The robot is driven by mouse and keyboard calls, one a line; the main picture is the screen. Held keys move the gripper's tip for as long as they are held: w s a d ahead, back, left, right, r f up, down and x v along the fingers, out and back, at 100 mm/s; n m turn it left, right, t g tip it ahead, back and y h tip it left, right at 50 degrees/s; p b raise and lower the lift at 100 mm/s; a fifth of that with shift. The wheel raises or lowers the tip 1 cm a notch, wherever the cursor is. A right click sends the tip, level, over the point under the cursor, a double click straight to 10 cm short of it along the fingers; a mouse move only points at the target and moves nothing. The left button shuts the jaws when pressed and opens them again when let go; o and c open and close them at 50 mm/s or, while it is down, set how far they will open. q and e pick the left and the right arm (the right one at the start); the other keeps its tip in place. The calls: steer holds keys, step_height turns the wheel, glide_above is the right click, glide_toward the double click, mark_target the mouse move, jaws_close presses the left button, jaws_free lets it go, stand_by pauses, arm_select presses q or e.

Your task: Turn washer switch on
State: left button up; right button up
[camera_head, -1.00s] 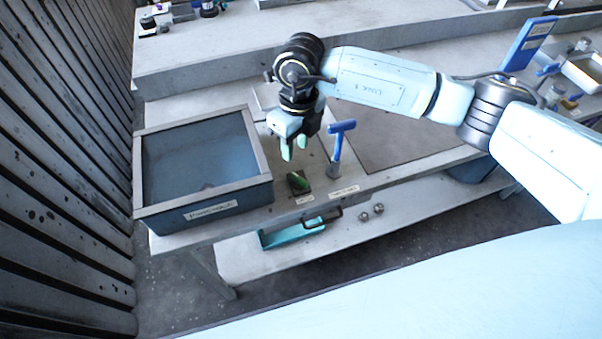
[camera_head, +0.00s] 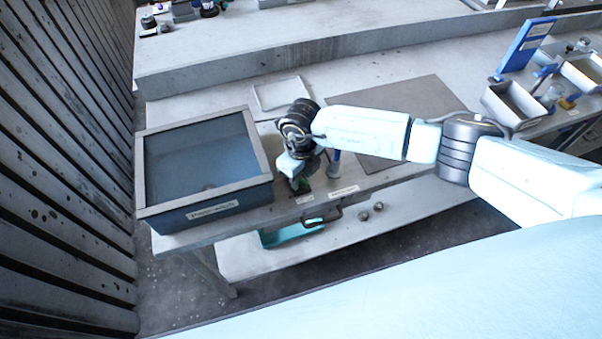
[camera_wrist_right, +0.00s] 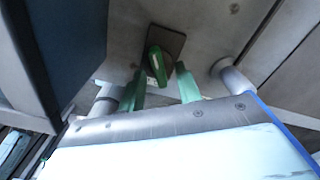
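The washer switch (camera_wrist_right: 157,65) is a green rocker on a dark plate, seen in the right wrist view just beyond my fingertips. In the head view the switch (camera_head: 303,190) is mostly hidden by my right gripper (camera_head: 299,184), which is low over the bench beside the washer basin. In the wrist view the two green fingers of the right gripper (camera_wrist_right: 162,83) are apart, one each side of the switch's near end, with nothing held. I cannot tell whether they touch it. My left gripper is not in view.
The blue-grey washer basin (camera_head: 262,148) stands just left of the switch. A blue-handled tool (camera_head: 334,166) stands close on the right, partly hidden by my arm. A dark mat (camera_head: 425,95) and trays (camera_head: 513,104) are further right. A teal tray (camera_head: 290,234) is below.

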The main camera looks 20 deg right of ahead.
steer(key=shift+c, duration=0.2)
jaws_close()
steer(key=shift+m, duration=0.3)
steer(key=m+p, duration=0.1)
steer(key=m, duration=0.4)
steer(key=shift+a, duration=0.15)
steer(key=m+p, duration=0.1)
steer(key=m, duration=0.5)
steer(key=shift+a, duration=0.1)
steer(key=shift+w+m+p, duration=0.1)
steer(key=shift+m+p, duration=0.2)
steer(key=shift+o, duration=0.2)
jaws_free()
